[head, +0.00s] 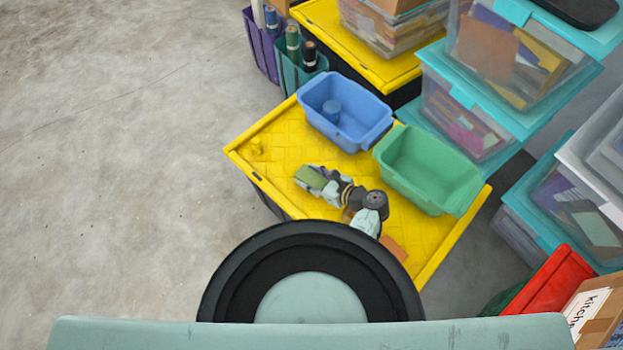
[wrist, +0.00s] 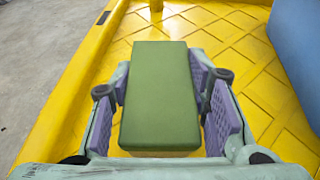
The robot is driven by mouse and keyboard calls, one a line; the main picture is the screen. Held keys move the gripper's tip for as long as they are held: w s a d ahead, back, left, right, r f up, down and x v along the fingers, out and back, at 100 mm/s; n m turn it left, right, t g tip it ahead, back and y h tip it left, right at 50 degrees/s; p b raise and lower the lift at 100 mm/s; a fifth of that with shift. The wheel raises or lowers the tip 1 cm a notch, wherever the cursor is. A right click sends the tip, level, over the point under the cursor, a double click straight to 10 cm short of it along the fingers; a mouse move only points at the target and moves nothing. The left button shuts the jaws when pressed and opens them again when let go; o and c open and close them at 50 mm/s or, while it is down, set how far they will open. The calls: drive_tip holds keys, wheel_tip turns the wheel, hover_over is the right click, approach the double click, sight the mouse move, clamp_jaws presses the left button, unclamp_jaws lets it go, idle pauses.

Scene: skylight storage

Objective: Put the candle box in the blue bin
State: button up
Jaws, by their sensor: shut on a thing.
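The candle box, a green block, shows in the wrist view (wrist: 160,95) and in the head view (head: 311,177). My gripper (wrist: 162,110) has its purple-padded fingers on both long sides of it and is shut on it; in the head view my gripper (head: 322,185) is over the yellow lid. I cannot tell whether the box touches the lid.
A green bin (head: 425,172) stands right of the blue bin on the yellow lid (head: 275,140). A small yellow object (head: 256,146) is near the lid's left corner. An orange piece (head: 394,248) lies near the front edge. Stacked clear boxes (head: 470,120) stand to the right.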

drive_tip(key=shift+f, duration=0.1)
drive_tip(key=o, duration=1.3)
drive_tip(key=shift+f, duration=0.15)
drive_tip(key=shift+c, duration=0.2)
drive_tip(key=shift+f, duration=0.15)
